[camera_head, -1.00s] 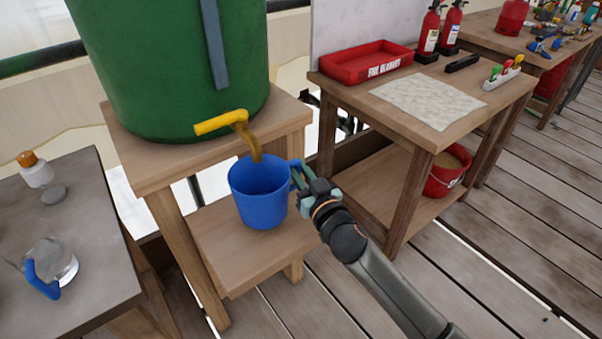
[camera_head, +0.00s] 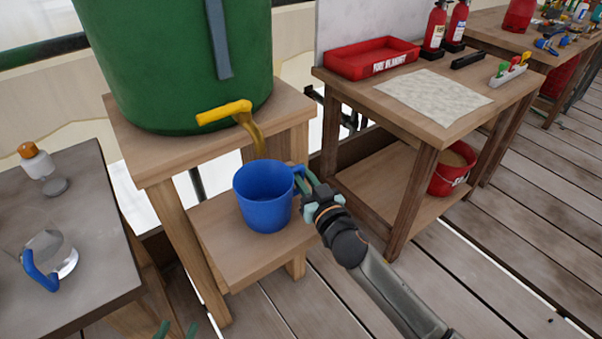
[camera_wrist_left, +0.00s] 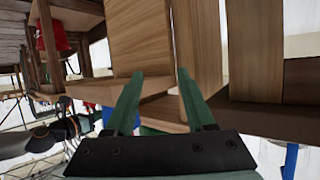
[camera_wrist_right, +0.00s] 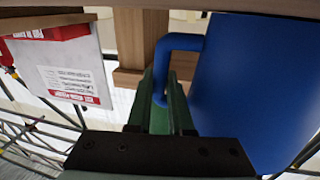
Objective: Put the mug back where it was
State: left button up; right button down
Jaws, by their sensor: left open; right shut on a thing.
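The blue mug (camera_head: 263,205) is upright just below the yellow tap (camera_head: 225,112) of the green barrel (camera_head: 180,65). A brownish-yellow piece or stream runs from the tap towards the mug's rim; I cannot tell which. My right gripper (camera_head: 308,186) is shut on the mug's handle, at the mug's right side. In the right wrist view, the fingers (camera_wrist_right: 168,100) close around the handle beside the mug's body (camera_wrist_right: 255,90). I cannot see inside the mug. My left gripper (camera_wrist_left: 160,95) is open and empty; its fingertips show at the head view's bottom edge (camera_head: 175,330).
The barrel stands on a wooden stand (camera_head: 155,170) with a lower shelf (camera_head: 235,260) below the mug. A dark table (camera_head: 85,225) at left holds a clear vessel with a blue handle (camera_head: 42,272) and an orange-capped bottle (camera_head: 36,162). A workbench (camera_head: 350,90) stands right.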

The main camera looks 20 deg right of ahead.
pick_arm(q)
jog(key=shift+w+r, duration=0.1)
pick_arm(e)
jog(key=shift+f, duration=0.1)
pick_arm(q)
jog(key=shift+w+r, duration=0.15)
jog(key=shift+r, duration=0.3)
pick_arm(e)
jog(key=c, duration=0.8)
grip_release()
pick_arm(q)
jog(key=shift+f, duration=0.1)
